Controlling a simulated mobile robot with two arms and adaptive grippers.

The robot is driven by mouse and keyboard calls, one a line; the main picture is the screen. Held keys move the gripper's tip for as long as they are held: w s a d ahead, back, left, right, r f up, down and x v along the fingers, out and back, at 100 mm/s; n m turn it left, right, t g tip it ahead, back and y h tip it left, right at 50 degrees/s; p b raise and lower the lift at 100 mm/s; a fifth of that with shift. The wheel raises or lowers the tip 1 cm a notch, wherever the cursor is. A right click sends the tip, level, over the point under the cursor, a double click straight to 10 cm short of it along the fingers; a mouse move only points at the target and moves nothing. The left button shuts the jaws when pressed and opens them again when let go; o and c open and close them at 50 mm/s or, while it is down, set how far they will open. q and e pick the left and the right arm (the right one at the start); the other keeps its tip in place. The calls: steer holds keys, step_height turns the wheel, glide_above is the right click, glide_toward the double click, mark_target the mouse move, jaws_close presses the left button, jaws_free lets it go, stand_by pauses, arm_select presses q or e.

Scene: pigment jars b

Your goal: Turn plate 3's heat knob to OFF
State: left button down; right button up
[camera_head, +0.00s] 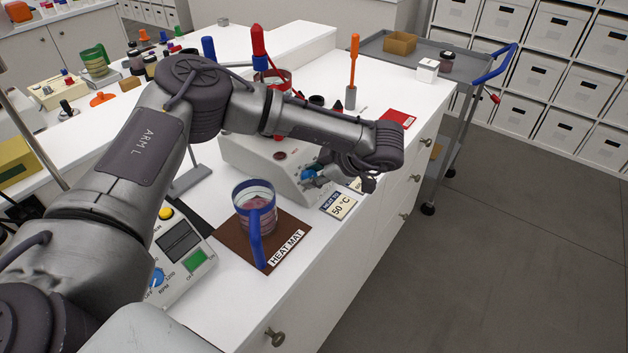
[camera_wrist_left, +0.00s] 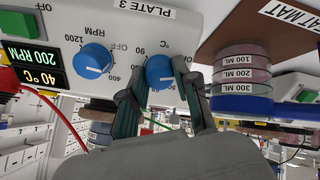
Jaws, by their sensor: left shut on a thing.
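Plate 3 (camera_wrist_left: 60,15) is a pale hot plate with a PLATE 3 label, shown upside down in the left wrist view; its body (camera_head: 255,160) is partly behind my arm in the head view. Its blue heat knob (camera_wrist_left: 159,70), by the °C scale, also shows in the head view (camera_head: 307,174). My left gripper (camera_wrist_left: 160,78) is shut on this knob, with one finger on each side. The knob's white pointer shows between the fingers; its exact setting is hard to read. A second blue knob, for RPM (camera_wrist_left: 93,60), stands beside it, untouched. My right gripper is not in view.
A beaker with pinkish contents (camera_head: 256,212) stands on a brown heat mat (camera_head: 285,255) close to plate 3. A 50 °C card (camera_head: 342,206) lies near the counter's front edge. Plate 3's display (camera_wrist_left: 30,65) reads 40 °C and 200 RPM. A grey cart (camera_head: 450,85) stands beyond.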

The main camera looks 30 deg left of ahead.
arm_select(q)
steer(key=n+b, duration=0.2)
steer(key=shift+f+n, duration=0.15)
steer(key=shift+n, duration=0.25)
steer(key=shift+n+b, duration=0.5)
steer(key=shift+b, duration=0.1)
steer(key=c, duration=0.8)
jaws_free()
steer(key=shift+c, duration=0.2)
steer(key=shift+r, duration=0.2)
steer(key=v, duration=1.2)
steer(key=shift+s+d, duration=0.1)
steer(key=shift+s, duration=0.05)
